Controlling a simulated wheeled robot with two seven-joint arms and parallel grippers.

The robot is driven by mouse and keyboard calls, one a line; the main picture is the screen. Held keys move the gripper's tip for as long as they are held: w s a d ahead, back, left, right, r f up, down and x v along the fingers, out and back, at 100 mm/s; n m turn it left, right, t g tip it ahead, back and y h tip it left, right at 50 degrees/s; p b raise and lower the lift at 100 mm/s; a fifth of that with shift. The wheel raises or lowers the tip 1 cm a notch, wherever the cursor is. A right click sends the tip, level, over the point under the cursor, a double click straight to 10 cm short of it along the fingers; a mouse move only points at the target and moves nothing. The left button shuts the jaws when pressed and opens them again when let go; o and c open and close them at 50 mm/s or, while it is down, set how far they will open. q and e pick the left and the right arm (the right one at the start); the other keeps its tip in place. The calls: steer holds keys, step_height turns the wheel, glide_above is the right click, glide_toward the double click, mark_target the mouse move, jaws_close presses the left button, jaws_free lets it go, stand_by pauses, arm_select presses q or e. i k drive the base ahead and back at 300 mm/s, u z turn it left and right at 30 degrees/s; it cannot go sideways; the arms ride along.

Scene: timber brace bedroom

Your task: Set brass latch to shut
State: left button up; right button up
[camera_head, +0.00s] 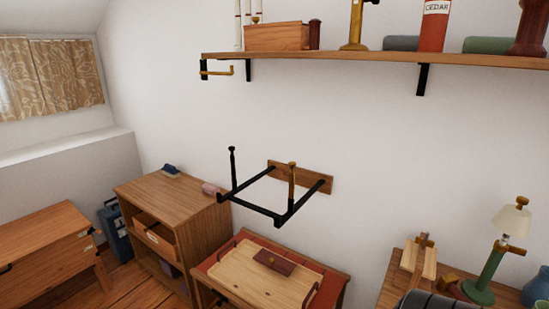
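A brass bar (218,72), which looks like the brass latch, sits at the black bracket under the left end of the wall shelf. It lies about level and points right, with a short upturned end. I cannot tell from this view whether that is its shut position.
The wall shelf (330,57) carries a wooden box, a red cedar tin (434,25) and rolled cloths. Below stand a wooden cabinet (185,195), a small table with a tray (262,275), and a right-hand table with a green lamp (490,268).

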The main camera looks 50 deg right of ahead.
mark_target(292, 165)
steer(key=z, duration=0.35)
steer(key=i, duration=0.85)
steer(key=z, duration=0.5)
